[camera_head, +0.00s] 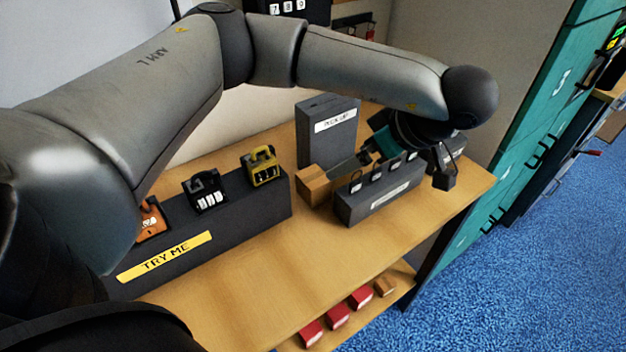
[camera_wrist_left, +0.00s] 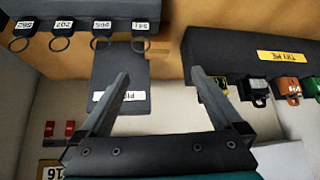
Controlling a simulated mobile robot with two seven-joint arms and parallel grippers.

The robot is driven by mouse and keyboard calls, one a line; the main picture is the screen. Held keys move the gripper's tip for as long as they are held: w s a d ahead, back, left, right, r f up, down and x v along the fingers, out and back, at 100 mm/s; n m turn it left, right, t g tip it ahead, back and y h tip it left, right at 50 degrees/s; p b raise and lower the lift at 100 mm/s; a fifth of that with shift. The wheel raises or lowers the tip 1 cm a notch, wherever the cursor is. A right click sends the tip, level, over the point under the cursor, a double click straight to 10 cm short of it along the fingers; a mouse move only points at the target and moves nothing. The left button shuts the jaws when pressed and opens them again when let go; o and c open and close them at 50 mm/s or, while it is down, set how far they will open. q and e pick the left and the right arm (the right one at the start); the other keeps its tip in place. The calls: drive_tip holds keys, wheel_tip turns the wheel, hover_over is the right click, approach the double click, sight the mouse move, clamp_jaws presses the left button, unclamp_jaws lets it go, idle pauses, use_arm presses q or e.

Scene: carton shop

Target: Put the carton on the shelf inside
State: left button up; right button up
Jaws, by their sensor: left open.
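A small brown carton (camera_head: 313,185) stands on the wooden counter (camera_head: 330,255), in front of the tall dark pick-up box (camera_head: 318,150). My left gripper (camera_head: 345,168) reaches in from the right, low over the counter, with its fingers pointing toward the carton. In the left wrist view the left gripper (camera_wrist_left: 163,82) has its fingers spread wide, and I see nothing held between them. I cannot make out the carton clearly there. A lower shelf (camera_head: 408,277) under the counter holds several red boxes (camera_head: 338,315) and a brown carton (camera_head: 385,286). My right gripper is not in view.
A dark rack with several tagged rings (camera_head: 375,195) stands right beside the carton. A long dark TRY ME block (camera_head: 225,225) carries padlocks (camera_head: 205,190) on the left. Teal lockers (camera_head: 530,110) stand at right. The counter's front middle is clear.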

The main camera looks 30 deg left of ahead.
use_arm(q)
approach(315, 177)
drive_tip(key=x, duration=0.3)
drive_tip(key=shift+b+x, duration=0.4)
drive_tip(key=shift+x, duration=2.7)
drive_tip(key=c, duration=1.6)
